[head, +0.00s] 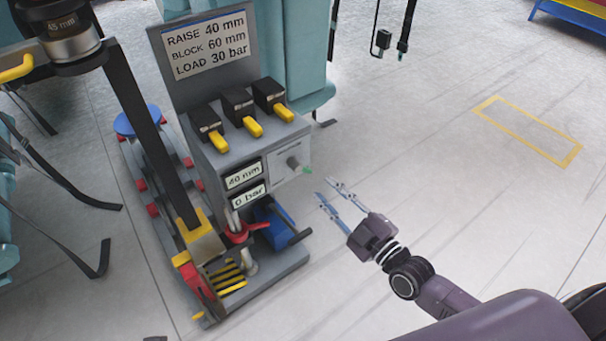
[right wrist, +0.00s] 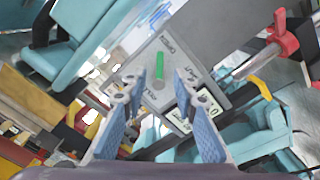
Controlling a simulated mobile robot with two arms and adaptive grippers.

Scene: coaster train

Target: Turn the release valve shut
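In the head view the green tip points down and right. In the right wrist view its green handle (right wrist: 157,88) stands near upright between my fingers, on the plate; the small lettering around it is hard to read. My right gripper (head: 326,188) is open and empty, fingers pointing at the console, a little right of and below the valve, apart from it. My left gripper is not in view.
Displays beside the valve read 40 mm (head: 243,176) and 0 bar (head: 249,197). Several black switches with yellow levers (head: 252,127) sit above. A sign (head: 206,43) stands behind. Below are a red handle (head: 247,233) and a blue box (head: 284,226).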

